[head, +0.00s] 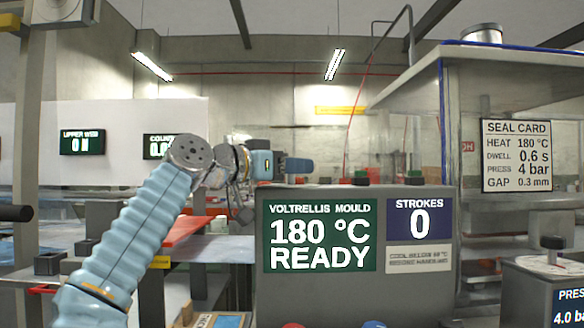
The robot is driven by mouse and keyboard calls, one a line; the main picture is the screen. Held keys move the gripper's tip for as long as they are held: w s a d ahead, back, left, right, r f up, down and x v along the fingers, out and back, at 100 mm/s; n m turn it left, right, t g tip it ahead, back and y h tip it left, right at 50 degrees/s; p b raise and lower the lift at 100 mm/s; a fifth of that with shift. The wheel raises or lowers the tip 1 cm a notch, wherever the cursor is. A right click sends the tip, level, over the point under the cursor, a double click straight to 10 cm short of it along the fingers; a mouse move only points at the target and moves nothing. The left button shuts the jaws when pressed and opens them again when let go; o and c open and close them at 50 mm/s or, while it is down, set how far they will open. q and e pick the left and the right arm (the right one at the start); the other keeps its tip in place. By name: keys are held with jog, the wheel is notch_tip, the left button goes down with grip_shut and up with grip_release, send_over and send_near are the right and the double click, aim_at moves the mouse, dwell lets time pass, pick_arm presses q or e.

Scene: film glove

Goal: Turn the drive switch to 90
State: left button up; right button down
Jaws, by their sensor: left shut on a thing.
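My left arm rises from the lower left in a pale blue sleeve and bends over near the middle. My left gripper (241,204) is small and dark beyond that bend, just left of the mould console. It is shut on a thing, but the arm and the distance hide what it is. I cannot make out the drive switch or its 90 mark. My right gripper is not in view.
The grey mould console (415,297) reads 180 °C READY, with strokes 0. A clear-walled press (445,180) stands behind it with a seal card (516,156). A pressure box (530,290) is at the lower right. Two dark displays (82,142) are at left.

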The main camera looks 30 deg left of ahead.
pick_arm(q)
jog(key=o, duration=1)
jog(key=shift+c, duration=0.2)
jog(key=shift+s+a, duration=0.15)
jog(key=shift+s, duration=0.1)
jog(key=b+v, duration=0.4)
jog(key=v, duration=0.9)
jog(key=shift+s, duration=0.15)
